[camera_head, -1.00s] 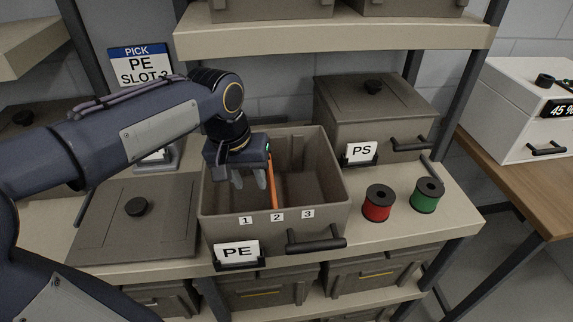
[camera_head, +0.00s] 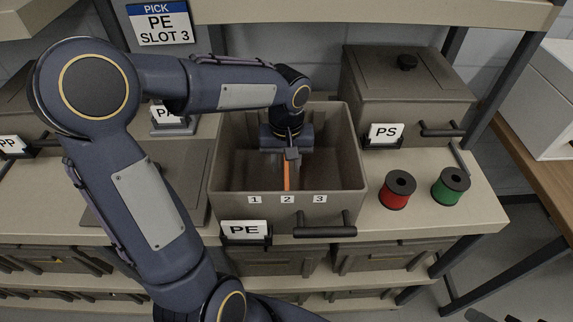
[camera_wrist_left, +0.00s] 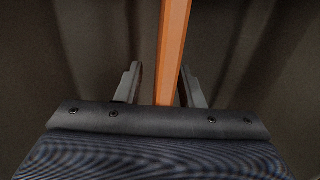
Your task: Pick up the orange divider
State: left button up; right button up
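The orange divider (camera_head: 287,177) stands upright in the grey PE drum (camera_head: 356,180), lined up with label 2 (camera_head: 287,199). It also shows as an orange bar in the left wrist view (camera_wrist_left: 174,45). My left gripper (camera_head: 290,156) is down inside the drum over the divider. In the left wrist view its two fingers (camera_wrist_left: 162,85) stand on either side of the divider, with a gap on each side, so it is open.
A sign (camera_head: 163,24) reads PICK PE SLOT 3. A lid (camera_head: 185,180) lies left of the drum, partly behind my arm. The closed PS drum (camera_head: 405,95) stands at the back right. Red (camera_head: 397,190) and green (camera_head: 451,187) spools stand to the right. A shelf (camera_head: 390,10) hangs above.

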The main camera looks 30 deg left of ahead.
pick_arm(q)
grip_shut()
jog(key=shift+r, duration=0.1)
dwell(0.3)
